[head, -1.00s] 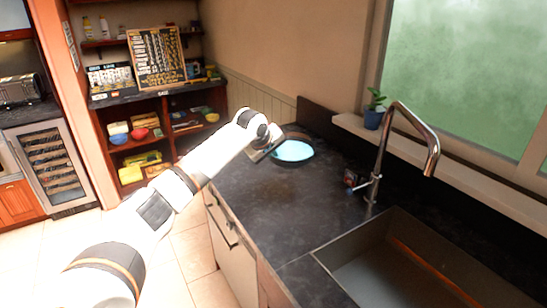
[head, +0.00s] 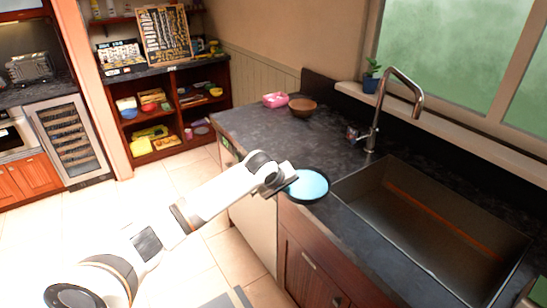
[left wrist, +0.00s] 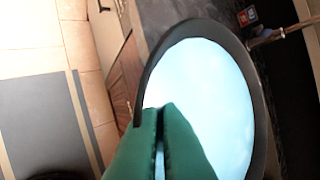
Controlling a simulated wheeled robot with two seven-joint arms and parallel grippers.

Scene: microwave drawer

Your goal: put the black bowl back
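The black bowl (head: 307,186), with a black rim and a pale blue inside, is at the counter's front edge, left of the sink. In the left wrist view the bowl (left wrist: 215,95) fills the middle, tilted in the picture. My left gripper (head: 290,180) is at the bowl's left side. Its green fingers (left wrist: 160,140) are together over the near rim and appear to pinch it. The bowl's underside is hidden, so I cannot tell how high it is above the counter. My right gripper is not in view.
The dark counter (head: 250,125) is mostly bare. A brown bowl (head: 302,107) and a pink container (head: 275,100) stand at its back. The sink (head: 430,215) and tall faucet (head: 400,95) are to the right. Shelves (head: 170,110) hold several items at the back left.

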